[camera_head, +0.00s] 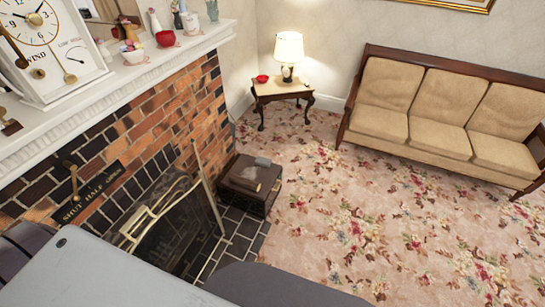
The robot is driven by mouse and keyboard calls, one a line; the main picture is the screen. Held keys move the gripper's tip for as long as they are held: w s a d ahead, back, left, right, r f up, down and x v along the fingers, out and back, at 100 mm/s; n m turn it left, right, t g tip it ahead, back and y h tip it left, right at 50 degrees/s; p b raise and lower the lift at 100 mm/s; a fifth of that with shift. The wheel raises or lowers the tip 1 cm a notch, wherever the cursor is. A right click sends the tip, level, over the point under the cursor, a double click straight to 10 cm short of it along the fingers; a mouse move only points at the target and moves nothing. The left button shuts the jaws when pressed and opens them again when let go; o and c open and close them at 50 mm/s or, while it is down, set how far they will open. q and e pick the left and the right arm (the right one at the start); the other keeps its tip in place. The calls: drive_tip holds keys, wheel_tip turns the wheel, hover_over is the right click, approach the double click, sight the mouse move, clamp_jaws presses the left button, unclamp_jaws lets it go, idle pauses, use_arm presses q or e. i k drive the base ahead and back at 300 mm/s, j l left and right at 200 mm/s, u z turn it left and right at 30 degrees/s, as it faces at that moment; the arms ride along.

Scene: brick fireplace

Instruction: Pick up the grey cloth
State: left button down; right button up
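A small grey item (263,161), which may be the grey cloth, lies on top of a dark box (238,188) by the hearth. It is too small to tell for certain that it is cloth. A brownish item (246,182) lies just in front of it on the same box. Neither of my grippers shows in the head view.
The brick fireplace (150,125) with a white mantel (125,78) fills the left. A fire screen (170,225) stands beside the box. A side table (283,89) with a lamp (289,48) and a sofa (440,110) stand behind. The flowered carpet (370,215) is clear.

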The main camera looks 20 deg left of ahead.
sight(266, 162)
drive_tip(key=i+z, duration=0.3)
drive_tip(key=i, duration=0.5)
drive_tip(key=i+j+z, duration=0.15)
drive_tip(key=i+z, duration=0.15)
drive_tip(key=i, duration=0.55)
drive_tip(key=i+l+u, duration=0.2)
drive_tip(key=i, duration=0.5)
drive_tip(key=i+u, duration=0.2)
drive_tip(key=u, duration=0.25)
drive_tip(key=i+u, duration=0.25)
drive_tip(key=u, duration=0.15)
drive_tip(key=i+u, duration=0.15)
drive_tip(key=u, duration=0.3)
drive_tip(key=i+l+u, duration=0.1)
drive_tip(key=u, duration=0.35)
drive_tip(key=i+l+u, duration=0.2)
drive_tip(key=u, duration=0.75)
drive_tip(key=i+l+u, duration=0.15)
drive_tip(key=u, duration=0.2)
drive_tip(key=i+l+u, duration=0.15)
drive_tip(key=u, duration=0.25)
drive_tip(key=i+l+u, duration=0.15)
drive_tip(key=u, duration=0.2)
drive_tip(key=l, duration=0.1)
